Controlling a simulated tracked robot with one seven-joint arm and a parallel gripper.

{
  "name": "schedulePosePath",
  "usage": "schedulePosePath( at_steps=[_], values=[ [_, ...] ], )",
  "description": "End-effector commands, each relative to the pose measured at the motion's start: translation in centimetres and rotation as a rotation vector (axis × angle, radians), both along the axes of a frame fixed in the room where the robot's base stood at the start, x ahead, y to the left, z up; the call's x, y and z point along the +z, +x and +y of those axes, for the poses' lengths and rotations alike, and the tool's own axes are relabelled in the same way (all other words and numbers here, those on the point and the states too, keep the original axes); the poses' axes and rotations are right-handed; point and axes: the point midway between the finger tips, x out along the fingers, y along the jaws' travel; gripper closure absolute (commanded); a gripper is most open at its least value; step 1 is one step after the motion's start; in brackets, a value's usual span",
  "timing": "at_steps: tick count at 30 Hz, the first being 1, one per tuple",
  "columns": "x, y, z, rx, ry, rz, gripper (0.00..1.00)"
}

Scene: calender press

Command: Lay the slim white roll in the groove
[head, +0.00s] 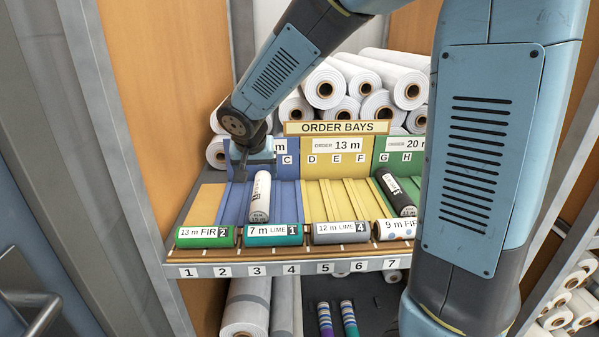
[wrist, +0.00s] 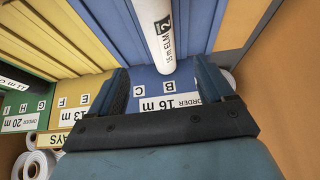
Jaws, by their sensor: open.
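The slim white roll (head: 259,197), marked ELM 15 m, lies lengthwise in the blue order bay (head: 236,203). In the wrist view the roll (wrist: 163,38) runs from the top edge, and its near end is in line with the letter B. Whether it sits fully down in a groove I cannot tell. My gripper (head: 250,165) is at the back of the blue bay, behind the roll. In the wrist view my gripper (wrist: 166,80) is open, with its fingers apart on either side of the roll's near end and a gap on each side.
A yellow bay (head: 335,200) is empty; a black roll (head: 397,192) lies in the green bay. Labelled rolls line the front ledge, including a green one (head: 205,236) and a teal one (head: 272,235). Large white rolls (head: 325,90) are stacked behind the bay signs.

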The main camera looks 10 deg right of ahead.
Motion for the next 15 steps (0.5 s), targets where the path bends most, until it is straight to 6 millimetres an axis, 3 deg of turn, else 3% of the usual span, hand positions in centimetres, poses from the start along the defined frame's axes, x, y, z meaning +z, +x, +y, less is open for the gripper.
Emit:
schedulePosePath(
  at_steps=[4,8,15],
  values=[
    [0.8,-0.5,-1.0,-0.003,-0.001,0.001,0.19],
    [2.7,-2.3,-3.9,-0.007,-0.003,0.008,0.19],
    [6.4,-8.3,-9.8,0.014,-0.004,0.031,0.19]
  ],
)
